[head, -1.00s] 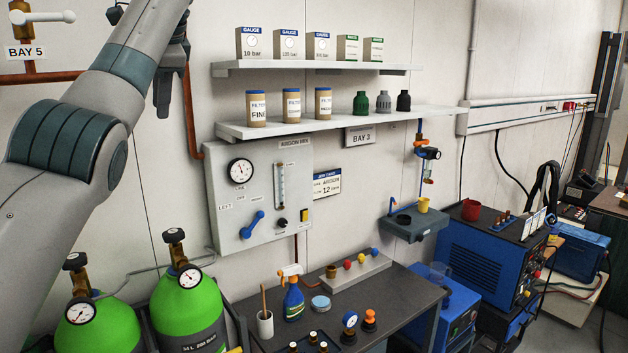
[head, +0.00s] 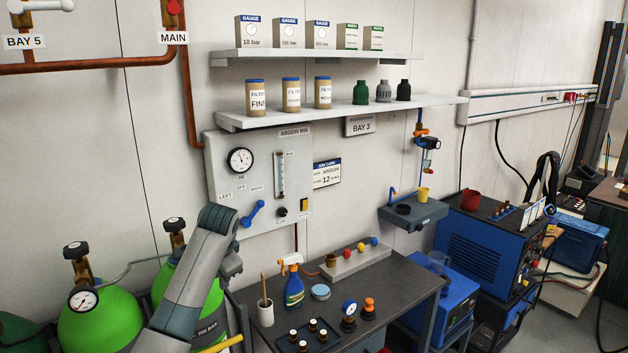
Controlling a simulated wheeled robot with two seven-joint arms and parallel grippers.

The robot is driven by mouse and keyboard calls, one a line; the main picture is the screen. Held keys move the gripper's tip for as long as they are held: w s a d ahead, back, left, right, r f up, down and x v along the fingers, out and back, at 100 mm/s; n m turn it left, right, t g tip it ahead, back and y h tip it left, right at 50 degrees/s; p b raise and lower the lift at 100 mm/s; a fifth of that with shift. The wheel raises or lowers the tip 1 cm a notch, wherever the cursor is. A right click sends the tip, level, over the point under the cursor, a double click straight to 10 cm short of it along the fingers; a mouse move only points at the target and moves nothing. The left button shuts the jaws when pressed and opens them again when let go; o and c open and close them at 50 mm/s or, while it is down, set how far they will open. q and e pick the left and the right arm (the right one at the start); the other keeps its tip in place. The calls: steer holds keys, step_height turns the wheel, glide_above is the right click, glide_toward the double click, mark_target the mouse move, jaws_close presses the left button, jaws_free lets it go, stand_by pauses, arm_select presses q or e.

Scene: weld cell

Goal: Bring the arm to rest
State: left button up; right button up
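My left arm comes up from the bottom edge in the head view, bent low in front of the green gas cylinders (head: 97,322). My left gripper (head: 232,266) is only partly seen, as a dark grey shape behind the arm's forearm, left of the bench. Its fingertips are hidden, so I cannot tell if it is open or shut, or whether it holds anything. My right gripper is not in view.
The argon panel (head: 222,165), with a blue lever (head: 252,213), is on the wall just behind the arm. A dark bench (head: 395,290) to the right carries a spray bottle (head: 293,288) and a cup (head: 265,314). Open wall lies above the cylinders.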

arm_select(q)
steer(key=s+d+f+n+h, duration=0.2)
steer(key=s+d+f+n, duration=0.1)
steer(key=s+f, duration=2.15)
steer(key=s+a+f+n+g, duration=0.1)
steer(key=s+n, duration=0.3)
steer(key=s, duration=2.7)
step_height(320, 180, down, 37)
steer(key=s+g+b, duration=0.2)
steer(key=b, duration=0.6)
steer(key=s+a+f+b, duration=0.1)
steer(key=s+f+b, duration=0.3)
steer(key=s+f, duration=0.5)
steer(key=s+a+f+b, duration=0.2)
steer(key=s+f, duration=0.6)
steer(key=f, duration=0.7)
steer(key=shift+s+a+f+g+b, duration=0.2)
steer(key=shift+s+f+g+b, duration=0.15)
steer(key=shift+b, duration=0.5)
